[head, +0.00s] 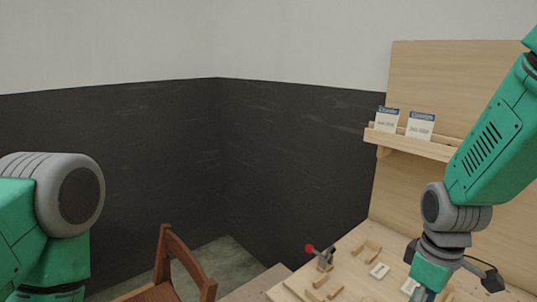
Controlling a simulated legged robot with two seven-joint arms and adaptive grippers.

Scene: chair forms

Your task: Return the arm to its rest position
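My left arm (60,215) comes in at the left edge, with a green link and a grey joint showing. Its gripper is out of view. My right arm (490,130) reaches down from the upper right over the wooden workbench (345,243).
A brown wooden chair (174,248) stands at the bottom, left of the bench. A red-knobbed clamp (325,258), wooden blocks (368,249) and small labels (379,270) are on the bench. A shelf (415,146) holds two cards (421,125). Space between the arms is open.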

